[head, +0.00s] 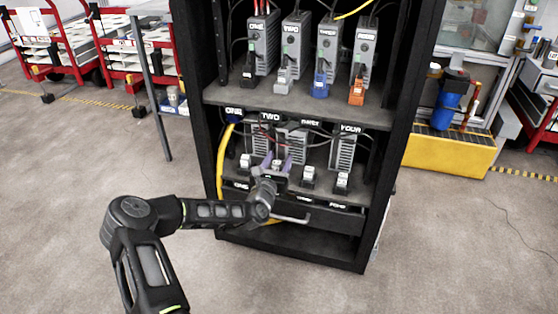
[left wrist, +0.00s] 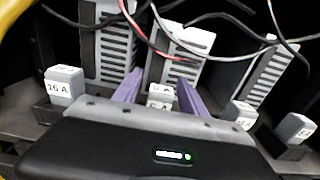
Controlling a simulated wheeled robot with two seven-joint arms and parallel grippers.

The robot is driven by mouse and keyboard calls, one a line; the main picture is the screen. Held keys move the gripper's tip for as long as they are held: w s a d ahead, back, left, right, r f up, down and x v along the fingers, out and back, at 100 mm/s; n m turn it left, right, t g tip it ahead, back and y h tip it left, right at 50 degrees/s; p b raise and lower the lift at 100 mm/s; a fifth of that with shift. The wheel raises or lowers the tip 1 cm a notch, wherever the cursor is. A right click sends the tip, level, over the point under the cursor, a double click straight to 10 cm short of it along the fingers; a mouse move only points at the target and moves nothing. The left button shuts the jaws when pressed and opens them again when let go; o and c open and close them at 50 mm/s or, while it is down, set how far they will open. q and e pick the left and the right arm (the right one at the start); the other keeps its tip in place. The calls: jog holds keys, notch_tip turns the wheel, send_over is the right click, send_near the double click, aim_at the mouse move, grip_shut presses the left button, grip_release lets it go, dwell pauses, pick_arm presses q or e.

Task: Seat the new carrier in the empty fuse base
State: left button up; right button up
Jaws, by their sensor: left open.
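My left gripper (head: 278,161) is at the lower shelf of the black rack, in front of the second unit from the left. Its two purple fingers are open and also show in the left wrist view (left wrist: 160,84). A small pale labelled fuse carrier (left wrist: 160,97) is between the fingers; its lower part and base are hidden by my gripper, so I cannot tell if it is seated. A carrier marked 16 A (left wrist: 64,84) stands in a dark base to its left. Two more pale carriers stand to the right, one nearer (left wrist: 240,114) and one farther (left wrist: 297,128). My right gripper is out of view.
Grey finned units (left wrist: 268,72) stand behind the carriers. Loose black and red wires (left wrist: 160,38) hang across the bay above the fingers. A yellow cable (head: 222,170) runs down the rack's left side. The upper shelf (head: 300,108) is above my gripper; a drawer handle (head: 290,217) is below.

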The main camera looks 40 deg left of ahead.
aim_at(275, 167)
pick_arm(q)
jog(key=shift+s, duration=0.1)
jog(key=p+v, duration=0.2)
jog(key=v, duration=0.4)
jog(key=shift+s+d+p, duration=0.2)
jog(key=shift+s+p, duration=0.1)
jog(key=shift+s, duration=0.05)
jog(key=shift+s+d, duration=0.15)
jog(key=shift+s, duration=0.25)
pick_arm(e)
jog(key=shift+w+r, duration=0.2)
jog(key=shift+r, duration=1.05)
